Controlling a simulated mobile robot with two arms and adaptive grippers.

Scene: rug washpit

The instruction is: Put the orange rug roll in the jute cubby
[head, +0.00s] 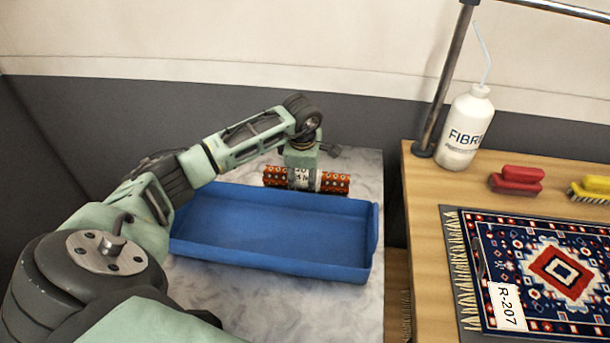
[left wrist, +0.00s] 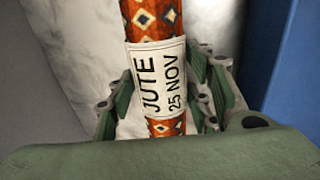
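The orange rug roll (head: 335,183), patterned with pale diamonds, lies along the far side of the blue tray, over the marble top. It also shows in the left wrist view (left wrist: 140,18). A white label (left wrist: 160,80) around it reads "JUTE 25 NOV". My left gripper (head: 304,178) reaches down over the roll's middle at the label. In the left wrist view its green fingers (left wrist: 160,95) stand on both sides of the roll, close to the label. I cannot tell whether they press on it. The jute cubby and my right gripper are not in view.
The empty blue tray (head: 275,268) stands on the marble top (head: 260,310) in front of the roll. To the right, a wooden table (head: 425,185) holds a patterned rug (head: 545,265) tagged R-207, a white bottle (head: 466,128), a red brush (head: 516,181) and a yellow brush (head: 592,188).

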